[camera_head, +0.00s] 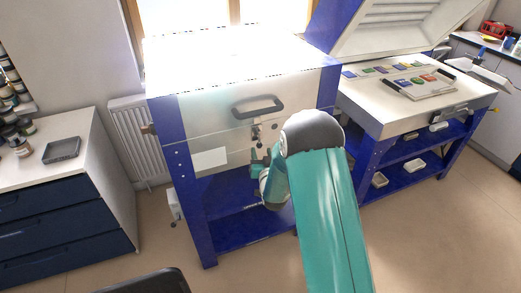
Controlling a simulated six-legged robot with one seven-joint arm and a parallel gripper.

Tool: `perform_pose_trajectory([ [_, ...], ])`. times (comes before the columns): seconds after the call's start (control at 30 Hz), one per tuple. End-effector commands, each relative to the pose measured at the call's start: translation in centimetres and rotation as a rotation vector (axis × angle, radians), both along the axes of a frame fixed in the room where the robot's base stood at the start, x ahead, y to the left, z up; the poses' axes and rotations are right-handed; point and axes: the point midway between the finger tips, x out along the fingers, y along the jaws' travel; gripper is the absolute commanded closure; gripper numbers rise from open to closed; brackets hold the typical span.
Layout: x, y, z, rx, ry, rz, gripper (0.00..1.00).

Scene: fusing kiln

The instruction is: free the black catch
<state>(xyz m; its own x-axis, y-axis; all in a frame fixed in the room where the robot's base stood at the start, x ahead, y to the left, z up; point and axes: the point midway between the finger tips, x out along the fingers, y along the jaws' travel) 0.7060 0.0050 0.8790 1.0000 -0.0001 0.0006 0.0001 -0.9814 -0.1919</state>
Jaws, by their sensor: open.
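The closed kiln (210,130) has a blue and pale metal body and a brightly lit white top. A dark grey bar handle (258,106) sits on the front of its lid. The small black catch (257,134) is on the kiln front just below the handle, at the seam; its exact position is too small to tell. My gripper (259,158) is just below the catch, in front of the kiln, apart from it as far as I can see. Its jaws are open and look empty. My teal arm hides the kiln's front right part.
A second kiln (395,118) stands open at the right, with glass pieces inside and a blue shelf (415,170) below. A white cabinet (70,180) with dark drawers and a grey tray (62,150) stands at the left. Floor in front is clear.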

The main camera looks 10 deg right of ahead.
Motion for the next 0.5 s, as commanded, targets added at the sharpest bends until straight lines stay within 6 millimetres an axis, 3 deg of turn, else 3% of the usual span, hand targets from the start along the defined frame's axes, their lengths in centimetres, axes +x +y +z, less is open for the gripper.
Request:
perform_pose_trajectory([
  [0.2,2.5,0.0,0.0,0.0,0.0,0.0,0.55],
  [0.5,2.8,0.0,0.0,0.0,0.001,0.0,0.55],
])
